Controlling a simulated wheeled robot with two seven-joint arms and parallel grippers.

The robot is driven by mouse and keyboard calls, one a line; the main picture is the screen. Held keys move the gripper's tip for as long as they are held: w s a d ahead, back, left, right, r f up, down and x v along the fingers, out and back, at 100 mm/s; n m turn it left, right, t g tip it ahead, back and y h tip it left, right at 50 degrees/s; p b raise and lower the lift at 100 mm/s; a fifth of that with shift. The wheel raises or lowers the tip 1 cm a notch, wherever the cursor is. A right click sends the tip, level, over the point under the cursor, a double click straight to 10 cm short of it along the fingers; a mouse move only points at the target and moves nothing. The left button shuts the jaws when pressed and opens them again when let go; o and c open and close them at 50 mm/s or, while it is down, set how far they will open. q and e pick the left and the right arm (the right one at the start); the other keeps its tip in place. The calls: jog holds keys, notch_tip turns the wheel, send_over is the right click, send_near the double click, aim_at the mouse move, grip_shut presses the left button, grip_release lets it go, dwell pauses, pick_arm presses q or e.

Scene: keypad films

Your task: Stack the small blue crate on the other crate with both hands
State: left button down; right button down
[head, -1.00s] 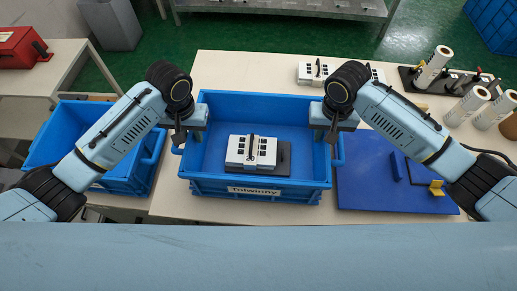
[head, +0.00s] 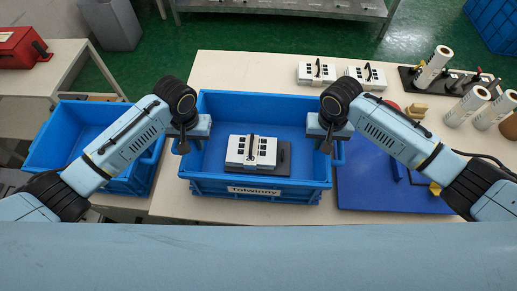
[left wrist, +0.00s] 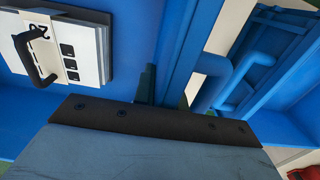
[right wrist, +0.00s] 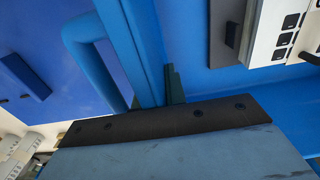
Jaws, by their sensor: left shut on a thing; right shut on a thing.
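A blue crate (head: 215,98) with a "Tolwinny" label on its front stands on the pale table. A stack of white keypad films (head: 250,150) lies inside it on a dark base. My left gripper (head: 183,146) is shut on the crate's left wall, and my right gripper (head: 326,146) is shut on its right wall. The fingertips straddle the wall beside the side handles in the left wrist view (left wrist: 148,85) and the right wrist view (right wrist: 173,85). Another blue crate (head: 62,150) stands lower, left of the table, partly hidden by my left arm.
A blue panel (head: 365,185) lies right of the crate, partly under my right arm. Two keypad packs (head: 316,73) sit at the back of the table. White rolls (head: 468,105) stand at the right. A red box (head: 22,47) is on a side table at far left.

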pick_arm(q)
jog(key=shift+r, duration=0.15)
pick_arm(e)
jog(key=shift+w+r, duration=0.1)
jog(key=shift+r, duration=0.1)
